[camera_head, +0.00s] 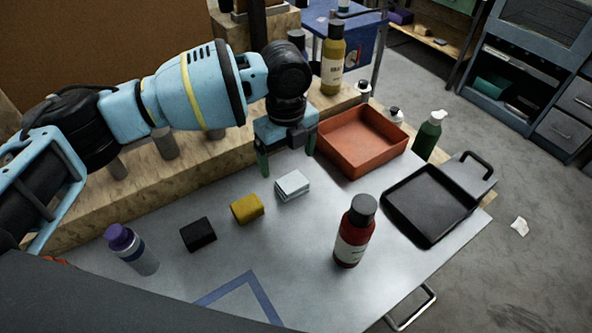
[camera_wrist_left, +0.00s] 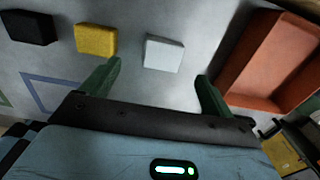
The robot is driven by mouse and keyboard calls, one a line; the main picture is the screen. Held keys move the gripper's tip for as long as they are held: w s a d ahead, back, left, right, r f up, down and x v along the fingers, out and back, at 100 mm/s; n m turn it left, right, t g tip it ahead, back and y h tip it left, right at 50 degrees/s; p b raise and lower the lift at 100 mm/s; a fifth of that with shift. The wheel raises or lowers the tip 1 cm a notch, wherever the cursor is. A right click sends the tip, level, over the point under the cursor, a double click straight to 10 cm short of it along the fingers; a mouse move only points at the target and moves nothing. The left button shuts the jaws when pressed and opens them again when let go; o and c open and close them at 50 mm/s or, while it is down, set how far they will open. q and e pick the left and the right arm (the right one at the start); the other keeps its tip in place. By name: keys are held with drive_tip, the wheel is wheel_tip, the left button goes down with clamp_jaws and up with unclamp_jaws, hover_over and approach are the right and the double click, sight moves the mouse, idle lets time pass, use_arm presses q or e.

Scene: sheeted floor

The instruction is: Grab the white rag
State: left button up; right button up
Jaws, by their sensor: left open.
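The white rag (camera_head: 292,185) is a small folded stack lying on the grey sheeted work surface, between a yellow block and an orange tray. In the left wrist view the white rag (camera_wrist_left: 164,54) lies ahead of the fingers, a little left of the midline between them. My left gripper (camera_head: 287,163) hangs just behind the rag, fingers pointing down, open and empty. In the left wrist view its green fingertips (camera_wrist_left: 155,75) are spread wide, with nothing between them. The rag is not touched. My right gripper is not in view.
A yellow block (camera_head: 247,208) and a black block (camera_head: 198,234) lie left of the rag. An orange tray (camera_head: 334,164) stands close to its right. A red bottle (camera_head: 354,232), a purple-capped bottle (camera_head: 132,250), a green bottle (camera_head: 428,137) and a black tray (camera_head: 405,200) stand around.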

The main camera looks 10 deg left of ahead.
sight(292, 182)
use_arm(q)
drive_tip(key=shift+s, duration=0.3)
drive_tip(key=shift+f, duration=0.95)
drive_tip(key=shift+w+d+f, duration=0.1)
drive_tip(key=shift+d+f, duration=0.05)
drive_tip(key=shift+f, duration=0.8)
drive_tip(key=shift+w+d+f, duration=0.1)
drive_tip(key=shift+f, duration=0.9)
drive_tip(key=shift+w+d+f, duration=0.1)
drive_tip(key=shift+d+f, duration=0.05)
drive_tip(key=shift+f, duration=0.8)
drive_tip(key=c, duration=1.1)
drive_tip(key=shift+r, duration=5.05)
